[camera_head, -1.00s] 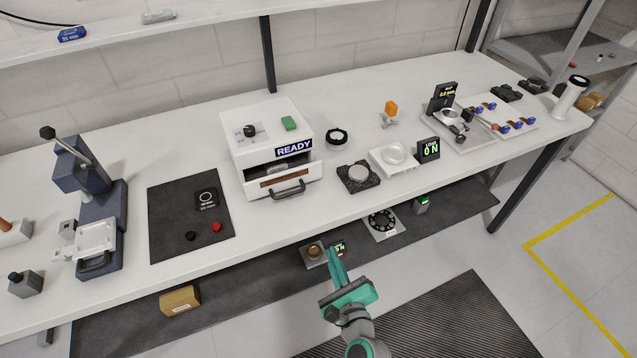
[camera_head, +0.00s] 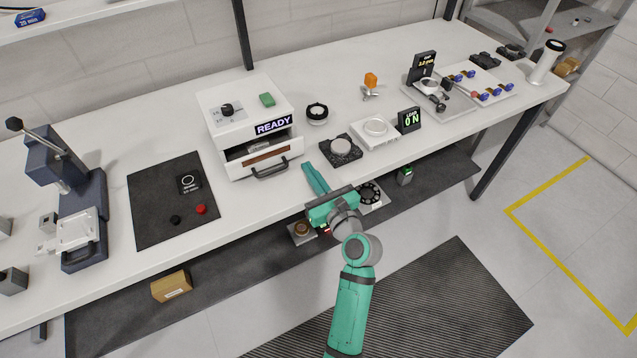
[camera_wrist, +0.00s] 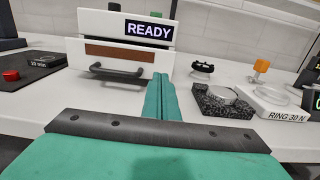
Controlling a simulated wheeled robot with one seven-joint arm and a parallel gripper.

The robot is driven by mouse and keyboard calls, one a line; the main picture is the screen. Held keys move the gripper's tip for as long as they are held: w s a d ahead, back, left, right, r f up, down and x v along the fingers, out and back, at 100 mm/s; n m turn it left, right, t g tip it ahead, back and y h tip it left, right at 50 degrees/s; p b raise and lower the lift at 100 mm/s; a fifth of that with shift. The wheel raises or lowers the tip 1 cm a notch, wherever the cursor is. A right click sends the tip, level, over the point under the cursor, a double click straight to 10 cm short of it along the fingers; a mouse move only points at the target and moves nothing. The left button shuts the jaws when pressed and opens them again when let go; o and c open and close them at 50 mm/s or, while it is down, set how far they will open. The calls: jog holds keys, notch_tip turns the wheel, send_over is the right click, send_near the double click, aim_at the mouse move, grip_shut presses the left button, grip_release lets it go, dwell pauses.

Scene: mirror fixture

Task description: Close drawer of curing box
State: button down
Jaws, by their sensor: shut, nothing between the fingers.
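The white curing box (camera_head: 238,109) stands on the bench, with a READY label on its front. Its drawer (camera_head: 266,161) is part open: a gap shows above the drawer front, with something grey inside. The drawer has a brown strip and a dark bar handle (camera_head: 271,169), which also shows in the wrist view (camera_wrist: 117,73). My gripper (camera_head: 308,166) is shut and empty, just right of and in front of the drawer handle, at about the bench's front edge. In the wrist view my closed teal fingers (camera_wrist: 160,82) point toward the box's right side, apart from the handle.
A black mat (camera_head: 165,220) with small parts lies left of the box. A dark stone block (camera_head: 341,151) and a white ring plate (camera_head: 375,132) sit right of my fingers. A press (camera_head: 75,190) stands farther left. The lower shelf lies under the bench.

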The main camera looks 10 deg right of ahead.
aim_at(296, 150)
jog(key=shift+x, duration=2.85)
jog(key=x, duration=0.4)
jog(key=shift+w+a, duration=0.15)
jog(key=shift+w, duration=0.05)
jog(key=shift+w+r, duration=0.15)
jog(key=shift+w, duration=0.1)
jog(key=shift+a, duration=0.1)
jog(key=shift+s+d, duration=0.25)
jog(key=shift+s, duration=0.05)
jog(key=v, duration=1.3)
jog(key=shift+s, duration=0.35)
